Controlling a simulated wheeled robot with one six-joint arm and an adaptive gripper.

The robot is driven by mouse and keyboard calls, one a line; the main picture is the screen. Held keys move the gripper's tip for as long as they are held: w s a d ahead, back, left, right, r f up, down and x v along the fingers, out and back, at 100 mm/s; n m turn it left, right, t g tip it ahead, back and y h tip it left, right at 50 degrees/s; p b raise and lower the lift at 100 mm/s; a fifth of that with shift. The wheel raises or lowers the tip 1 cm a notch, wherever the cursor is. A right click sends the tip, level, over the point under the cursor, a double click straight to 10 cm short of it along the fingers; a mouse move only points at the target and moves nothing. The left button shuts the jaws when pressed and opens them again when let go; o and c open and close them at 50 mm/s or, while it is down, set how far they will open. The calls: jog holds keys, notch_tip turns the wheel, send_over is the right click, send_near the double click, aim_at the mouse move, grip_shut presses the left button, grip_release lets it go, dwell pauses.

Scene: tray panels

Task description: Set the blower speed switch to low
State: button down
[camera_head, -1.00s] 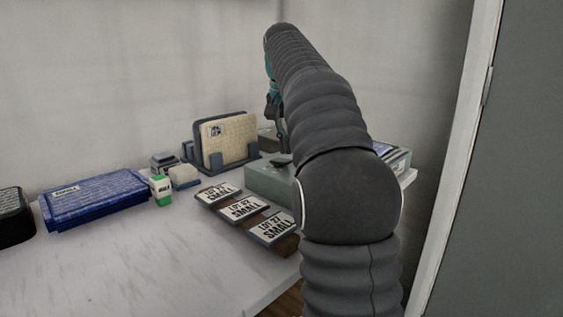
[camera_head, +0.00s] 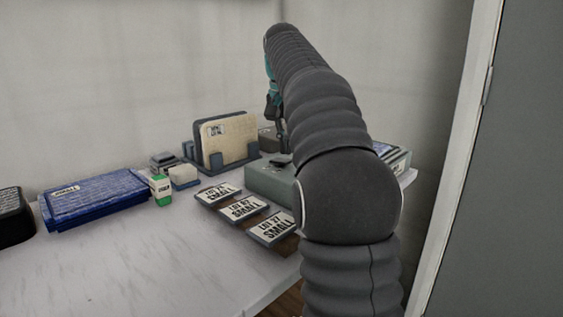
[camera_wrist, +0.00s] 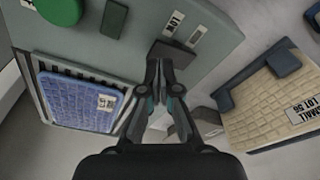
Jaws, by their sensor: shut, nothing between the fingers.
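A grey-green control box (camera_head: 268,182) stands on the table, partly hidden behind my arm. A dark switch (camera_head: 280,160) shows on its top. In the wrist view the panel (camera_wrist: 215,50) fills the upper part, with a dark switch block (camera_wrist: 172,53) beside a white label reading LOW (camera_wrist: 174,23). A second label (camera_wrist: 197,35), not legible, is next to it. My gripper (camera_wrist: 160,66) is shut and empty, its tips right at the switch block; I cannot tell whether they touch it. In the head view my gripper (camera_head: 281,140) is mostly hidden by my arm.
The panel also bears a green round button (camera_wrist: 60,10) and another dark switch (camera_wrist: 114,19). A rack with a beige card (camera_head: 232,142) stands behind the box. Labelled tiles (camera_head: 243,208) lie in front. A blue case (camera_head: 95,200) and a small green-white carton (camera_head: 161,190) are left.

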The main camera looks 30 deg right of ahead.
aim_at(286, 160)
jog(key=shift+f+b, duration=0.7)
jog(key=shift+f, duration=0.4)
dwell(0.6)
jog(key=shift+r+p, duration=2.05)
jog(key=shift+r, duration=1.45)
